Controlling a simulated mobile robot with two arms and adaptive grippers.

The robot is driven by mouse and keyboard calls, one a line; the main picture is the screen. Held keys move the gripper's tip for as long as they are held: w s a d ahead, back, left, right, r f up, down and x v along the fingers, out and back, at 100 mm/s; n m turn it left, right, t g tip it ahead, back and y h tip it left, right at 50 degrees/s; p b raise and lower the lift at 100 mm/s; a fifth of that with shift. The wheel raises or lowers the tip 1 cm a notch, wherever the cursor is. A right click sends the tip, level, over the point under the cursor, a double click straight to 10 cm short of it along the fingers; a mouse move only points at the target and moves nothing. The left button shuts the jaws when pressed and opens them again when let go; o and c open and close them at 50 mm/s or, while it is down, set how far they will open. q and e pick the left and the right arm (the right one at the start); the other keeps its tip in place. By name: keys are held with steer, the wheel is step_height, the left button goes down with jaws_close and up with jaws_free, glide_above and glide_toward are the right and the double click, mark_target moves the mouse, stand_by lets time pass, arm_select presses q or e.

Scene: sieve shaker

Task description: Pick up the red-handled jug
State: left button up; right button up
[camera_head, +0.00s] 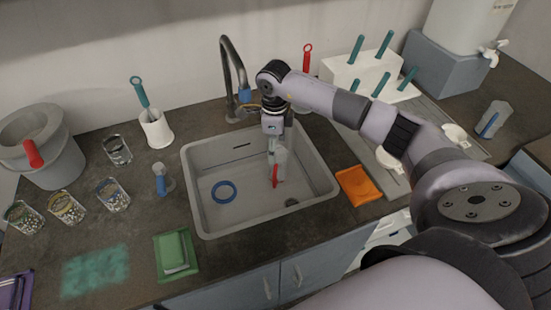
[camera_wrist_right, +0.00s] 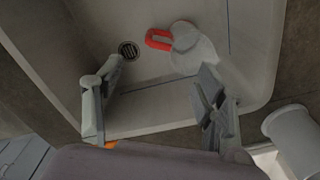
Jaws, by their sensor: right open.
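The small pale jug (camera_head: 281,163) with a red handle (camera_head: 275,177) is inside the sink (camera_head: 215,215), near its right side. In the right wrist view, the jug (camera_wrist_right: 196,48) shows beyond the fingers, with its red handle (camera_wrist_right: 157,39) pointing left toward the drain. My right gripper (camera_head: 273,148) points down over the sink, close to the jug and partly overlapping it in the head view. In the right wrist view, my right gripper (camera_wrist_right: 157,100) has its fingers wide apart with nothing between them. My left gripper is not in view.
A blue ring (camera_head: 223,191) lies on the sink floor. The tap (camera_head: 232,65) stands behind the sink. A grey bucket (camera_head: 60,165) with a red-handled item is at far left. Several jars stand nearby. An orange cloth (camera_head: 358,186) lies right of the sink.

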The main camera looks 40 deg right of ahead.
mark_target(275, 168)
step_height(275, 168, down, 6)
steer(key=b, duration=0.3)
steer(key=shift+f+b, duration=0.25)
steer(key=shift+b, duration=0.05)
step_height(275, 168, down, 5)
steer(key=b, duration=0.3)
steer(key=shift+r, duration=0.1)
steer(key=shift+c, duration=0.2)
steer(key=c, duration=1.5)
